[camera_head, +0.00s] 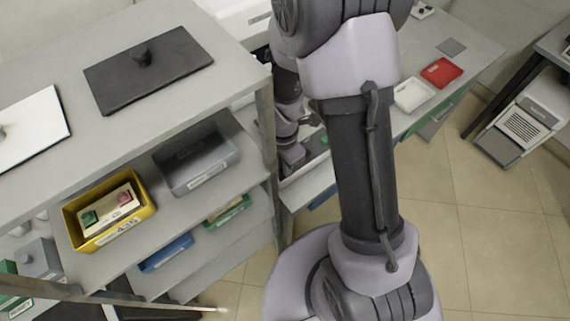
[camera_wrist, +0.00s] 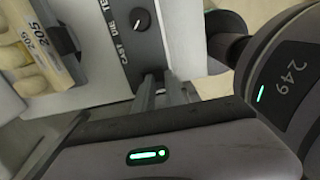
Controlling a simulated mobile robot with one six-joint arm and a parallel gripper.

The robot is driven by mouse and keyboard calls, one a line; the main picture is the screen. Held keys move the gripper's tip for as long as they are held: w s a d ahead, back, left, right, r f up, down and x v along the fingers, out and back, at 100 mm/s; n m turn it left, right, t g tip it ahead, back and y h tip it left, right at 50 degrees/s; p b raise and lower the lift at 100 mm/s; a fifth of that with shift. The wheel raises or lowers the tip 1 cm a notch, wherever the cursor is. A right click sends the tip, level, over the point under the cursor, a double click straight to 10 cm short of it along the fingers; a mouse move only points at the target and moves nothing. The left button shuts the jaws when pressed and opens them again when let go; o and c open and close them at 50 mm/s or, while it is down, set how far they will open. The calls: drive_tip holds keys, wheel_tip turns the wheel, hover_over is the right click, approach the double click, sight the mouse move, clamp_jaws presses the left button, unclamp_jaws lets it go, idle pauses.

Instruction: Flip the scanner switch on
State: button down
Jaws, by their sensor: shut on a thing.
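In the wrist view a pale device with a grey panel (camera_wrist: 128,40) fills the upper middle. The panel bears white lettering and a round dark knob (camera_wrist: 140,19). My gripper (camera_wrist: 163,79) reaches up to the panel's lower end, below the knob. Its two grey fingers are close together and shut on a small part there, which I take as the scanner switch; the fingers and the view's angle hide most of it. In the head view my arm covers the work spot, and the switch cannot be made out.
A box marked 205 (camera_wrist: 45,45) stands left of the panel. In the head view a shelf rack (camera_head: 170,110) at left holds a yellow bin (camera_head: 80,238) and a grey bin (camera_head: 197,160). White (camera_head: 413,94) and red (camera_head: 441,72) trays sit on the bench.

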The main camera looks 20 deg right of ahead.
drive_tip(key=shift+s+f, duration=0.55)
drive_tip(key=shift+s, duration=0.05)
drive_tip(key=shift+w+r, duration=0.15)
drive_tip(key=shift+w, duration=0.45)
drive_tip(key=shift+a, duration=0.1)
